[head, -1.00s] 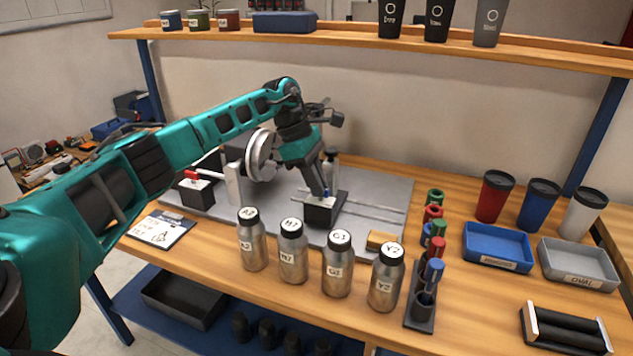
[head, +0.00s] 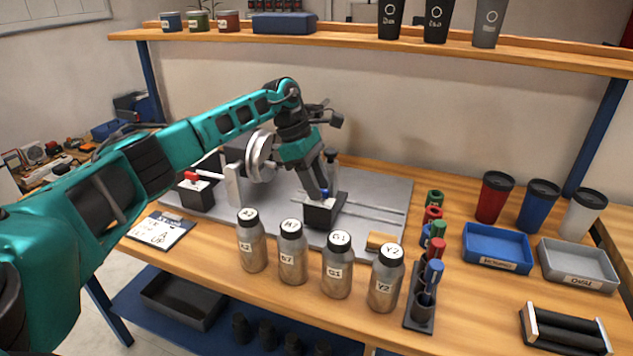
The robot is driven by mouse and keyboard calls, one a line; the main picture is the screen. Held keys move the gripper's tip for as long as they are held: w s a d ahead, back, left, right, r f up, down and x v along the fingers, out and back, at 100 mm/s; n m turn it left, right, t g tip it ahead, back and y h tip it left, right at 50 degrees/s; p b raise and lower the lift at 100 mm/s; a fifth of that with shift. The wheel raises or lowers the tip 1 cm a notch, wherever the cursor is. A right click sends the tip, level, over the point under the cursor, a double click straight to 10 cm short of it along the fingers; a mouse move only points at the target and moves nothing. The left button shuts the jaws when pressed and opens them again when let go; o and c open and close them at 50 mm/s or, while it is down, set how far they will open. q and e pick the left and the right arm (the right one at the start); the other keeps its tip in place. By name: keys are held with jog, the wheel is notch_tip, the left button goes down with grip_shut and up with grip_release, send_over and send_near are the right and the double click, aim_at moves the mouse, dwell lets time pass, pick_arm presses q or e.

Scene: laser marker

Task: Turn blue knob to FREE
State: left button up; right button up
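The blue knob (head: 325,192) shows as a small patch of blue on top of a black block (head: 322,213) on the grey machine plate (head: 375,200). My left gripper (head: 323,194) points down at the knob from above, with its fingertips at or around it. The fingers and wrist cover most of the knob, and I cannot tell whether they touch it or how far apart they are. Any FREE marking is too small or hidden to read. My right gripper is not in the head view.
A red-handled clamp block (head: 193,190) and a round metal chuck (head: 260,155) stand left of the black block. Several steel bottles (head: 338,268) line the plate's front edge. A holder with coloured markers (head: 422,300) and blue (head: 497,248) and grey trays (head: 578,264) lie right.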

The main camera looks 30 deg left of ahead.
pick_arm(q)
jog(key=v, duration=1.3)
jog(key=shift+p, duration=0.45)
notch_tip(320, 180, up, 7)
jog(key=p, duration=0.7)
jog(key=shift+f, duration=0.1)
